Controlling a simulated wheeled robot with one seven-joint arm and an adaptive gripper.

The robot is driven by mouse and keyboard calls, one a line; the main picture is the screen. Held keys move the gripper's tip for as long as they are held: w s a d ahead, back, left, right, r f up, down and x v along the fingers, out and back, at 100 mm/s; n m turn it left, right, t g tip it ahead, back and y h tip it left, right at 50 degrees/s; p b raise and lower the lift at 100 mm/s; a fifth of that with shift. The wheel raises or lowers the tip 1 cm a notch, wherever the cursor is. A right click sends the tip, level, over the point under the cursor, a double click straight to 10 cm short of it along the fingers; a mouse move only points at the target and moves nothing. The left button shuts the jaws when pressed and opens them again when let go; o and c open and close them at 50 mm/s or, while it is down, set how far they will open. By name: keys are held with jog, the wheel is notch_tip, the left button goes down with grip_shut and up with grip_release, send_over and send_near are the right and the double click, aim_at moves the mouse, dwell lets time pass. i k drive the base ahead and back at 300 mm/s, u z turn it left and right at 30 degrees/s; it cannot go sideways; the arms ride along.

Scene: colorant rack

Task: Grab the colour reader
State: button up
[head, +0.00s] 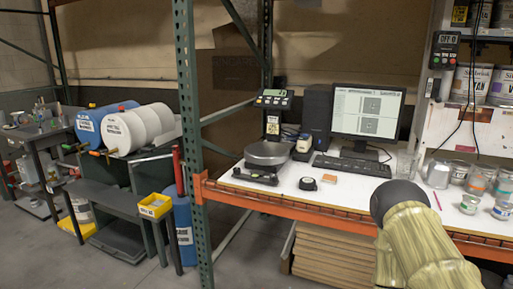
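No item on the white bench top (350,206) is plainly labelled as the colour reader. A small dark-and-pale handheld device (303,147) stands upright between the scale and the keyboard and may be it. A small black rounded unit with a pale face (307,184) lies nearer the front edge and looks more like a tape measure; I cannot tell for sure. My arm, in a yellowish cover with a dark rounded joint, enters at the lower right. My gripper's fingers do not show.
A round-pan scale (268,153) stands left, with a black bar-shaped tool (255,176) before it. A green rack post (190,130) rises at the bench's left end.

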aim_at(304, 143)
jog(key=u, duration=1)
jog(key=i, duration=0.7)
jog(key=z, duration=0.55)
